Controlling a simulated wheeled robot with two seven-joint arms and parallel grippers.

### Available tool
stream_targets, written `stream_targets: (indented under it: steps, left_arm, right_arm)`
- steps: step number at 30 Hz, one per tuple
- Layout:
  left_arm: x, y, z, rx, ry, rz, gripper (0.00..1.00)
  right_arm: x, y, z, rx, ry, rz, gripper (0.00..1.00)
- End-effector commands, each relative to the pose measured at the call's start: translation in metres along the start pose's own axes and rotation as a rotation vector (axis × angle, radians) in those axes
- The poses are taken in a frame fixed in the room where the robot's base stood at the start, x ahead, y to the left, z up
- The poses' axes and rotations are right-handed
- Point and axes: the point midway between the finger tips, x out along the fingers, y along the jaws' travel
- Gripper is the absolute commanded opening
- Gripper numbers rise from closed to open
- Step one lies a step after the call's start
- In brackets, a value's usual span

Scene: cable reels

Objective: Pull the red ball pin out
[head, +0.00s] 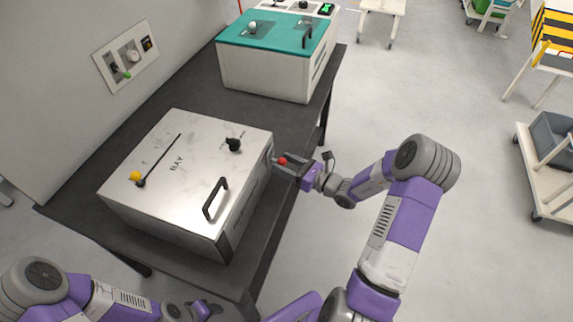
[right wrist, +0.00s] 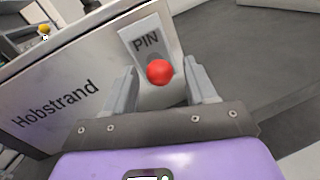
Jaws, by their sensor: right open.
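The red ball pin (head: 282,161) sticks out of the right side of a white and grey machine (head: 190,150). In the right wrist view its red ball (right wrist: 160,72) shows in front of a grey plate marked PIN (right wrist: 146,42). My right gripper (head: 287,166) is open, with its fingers on either side of the ball. In the right wrist view the fingers (right wrist: 163,85) stand apart, with gaps between them and the ball. The pin's shaft is hidden behind the ball. My left gripper (head: 200,310) is low at the bottom edge, and its fingers cannot be made out clearly.
The machine's top has a black handle (head: 215,198), a black knob (head: 233,144) and a yellow ball lever (head: 135,176). It stands on a dark table (head: 180,95). A teal-topped machine (head: 275,35) is farther back. The floor right of the table is open.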

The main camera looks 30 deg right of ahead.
Motion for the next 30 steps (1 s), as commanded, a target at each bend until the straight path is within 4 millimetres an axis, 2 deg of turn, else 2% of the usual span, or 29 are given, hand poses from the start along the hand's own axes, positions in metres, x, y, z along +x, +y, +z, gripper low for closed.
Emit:
stream_targets:
  steps: [1, 2, 12, 20, 27, 30]
  left_arm:
    - [0.000, 0.000, 0.000, 0.000, 0.000, 0.000, 0.52]
    - [0.000, 0.000, 0.000, 0.000, 0.000, 0.000, 0.52]
    - [0.000, 0.000, 0.000, 0.000, 0.000, 0.000, 0.52]
    - [-0.001, 0.001, 0.000, 0.000, 0.000, 0.000, 0.52]
    - [-0.012, 0.004, 0.001, 0.000, 0.000, 0.000, 0.52]
    - [-0.011, 0.004, 0.001, 0.000, 0.000, 0.000, 0.52]
  right_arm:
    - [0.000, 0.000, 0.000, 0.000, 0.000, 0.000, 0.56]
    - [0.000, 0.000, 0.000, 0.000, 0.000, 0.000, 0.52]
    - [0.000, 0.000, 0.000, 0.000, 0.000, 0.000, 0.00]
    - [-0.003, -0.001, 0.000, 0.000, 0.001, -0.001, 0.00]
    - [-0.033, -0.006, 0.002, 0.000, 0.002, -0.003, 0.00]
    - [-0.035, -0.007, 0.001, 0.000, 0.001, -0.001, 0.00]
